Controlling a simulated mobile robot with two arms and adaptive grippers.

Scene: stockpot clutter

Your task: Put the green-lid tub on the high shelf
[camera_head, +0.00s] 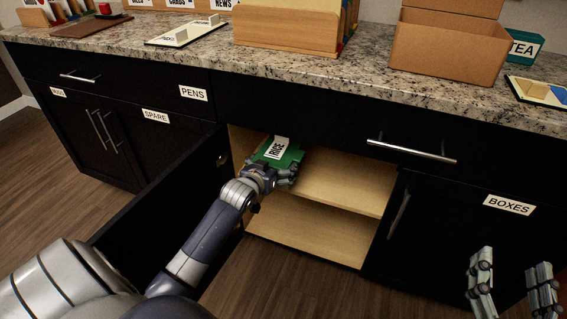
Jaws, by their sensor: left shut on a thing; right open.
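The green-lid tub (279,153) is at the mouth of the open cabinet, with a white label that looks like "RICE" on top. My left gripper (283,176) is shut on its near side, and the fingers hide part of it. The tub is over the left part of the high shelf (335,182); I cannot tell whether it touches the board. My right gripper (512,283) is open and empty at the bottom right, in front of the cabinet marked "BOXES".
The open cabinet door (165,200) stands just left of my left arm. The lower shelf (310,234) is bare, and the right part of the high shelf is clear. A cardboard box (448,48), a wooden organizer (290,28) and a TEA box (522,47) stand on the granite counter.

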